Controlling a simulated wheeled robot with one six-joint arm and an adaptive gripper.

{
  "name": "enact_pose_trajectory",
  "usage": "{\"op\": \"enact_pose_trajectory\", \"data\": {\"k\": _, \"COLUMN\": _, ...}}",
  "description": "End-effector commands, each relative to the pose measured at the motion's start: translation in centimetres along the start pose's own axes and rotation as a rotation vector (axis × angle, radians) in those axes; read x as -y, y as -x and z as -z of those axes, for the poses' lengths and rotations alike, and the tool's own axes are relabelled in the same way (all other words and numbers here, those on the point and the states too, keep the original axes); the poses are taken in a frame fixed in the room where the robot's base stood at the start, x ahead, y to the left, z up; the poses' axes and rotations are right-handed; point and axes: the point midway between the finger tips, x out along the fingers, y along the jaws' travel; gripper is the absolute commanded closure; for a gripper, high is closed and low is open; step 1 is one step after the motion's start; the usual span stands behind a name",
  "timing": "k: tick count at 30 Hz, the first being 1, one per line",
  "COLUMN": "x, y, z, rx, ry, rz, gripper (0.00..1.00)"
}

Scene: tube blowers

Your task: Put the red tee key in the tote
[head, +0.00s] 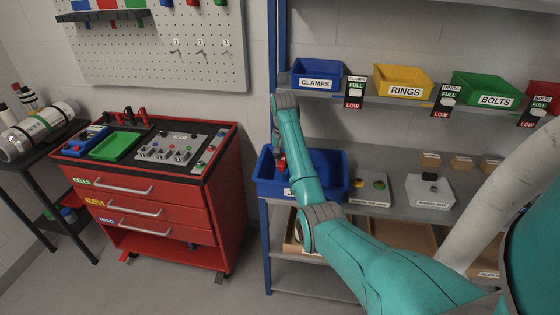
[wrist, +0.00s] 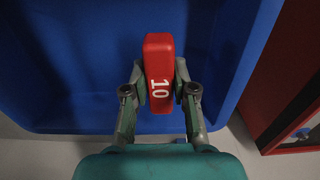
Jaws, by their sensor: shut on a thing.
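The red tee key (wrist: 159,55) shows in the wrist view as a red bar marked "10", between the two fingers of my gripper (wrist: 160,90). My gripper is shut on it. The rest of the key is hidden beneath the bar. The blue tote (wrist: 60,85) fills most of the wrist view behind the key. In the head view the blue tote (head: 336,184) stands on the middle shelf, its front label partly covered by my arm. My gripper (head: 281,157) points down at the tote there, with a bit of red at its tips. Exact key height is unclear.
Blue, yellow and green bins (head: 402,82) line the shelf above the tote. A grey box (head: 370,189) with buttons stands right of it. A blue shelf post (head: 270,100) rises at its left. A red tool cabinet (head: 160,215) stands farther left.

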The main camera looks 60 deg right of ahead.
Motion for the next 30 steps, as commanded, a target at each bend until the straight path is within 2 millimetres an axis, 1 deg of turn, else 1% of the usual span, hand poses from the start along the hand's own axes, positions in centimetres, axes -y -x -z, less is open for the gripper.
{"op": "enact_pose_trajectory", "data": {"k": 1, "x": -0.25, "y": -0.53, "z": -0.25, "rx": 0.000, "ry": -0.001, "rz": 0.000, "gripper": 1.00}}
{"op": "enact_pose_trajectory", "data": {"k": 4, "x": -0.45, "y": -0.99, "z": -0.46, "rx": -0.001, "ry": -0.002, "rz": 0.000, "gripper": 1.00}}
{"op": "enact_pose_trajectory", "data": {"k": 15, "x": -0.46, "y": -1.28, "z": -0.48, "rx": 0.000, "ry": -0.001, "rz": 0.000, "gripper": 1.00}}
{"op": "enact_pose_trajectory", "data": {"k": 16, "x": -0.46, "y": -1.26, "z": -0.48, "rx": 0.000, "ry": -0.001, "rz": 0.000, "gripper": 0.66}}
{"op": "enact_pose_trajectory", "data": {"k": 17, "x": -0.46, "y": -1.25, "z": -0.47, "rx": 0.000, "ry": -0.001, "rz": 0.000, "gripper": 0.59}}
{"op": "enact_pose_trajectory", "data": {"k": 18, "x": -0.46, "y": -1.24, "z": -0.47, "rx": 0.000, "ry": -0.001, "rz": 0.000, "gripper": 0.49}}
{"op": "enact_pose_trajectory", "data": {"k": 26, "x": -0.46, "y": -1.22, "z": -0.46, "rx": -0.001, "ry": -0.001, "rz": 0.000, "gripper": 0.49}}
{"op": "enact_pose_trajectory", "data": {"k": 30, "x": -0.32, "y": -0.67, "z": -0.30, "rx": -0.002, "ry": -0.001, "rz": 0.001, "gripper": 0.49}}
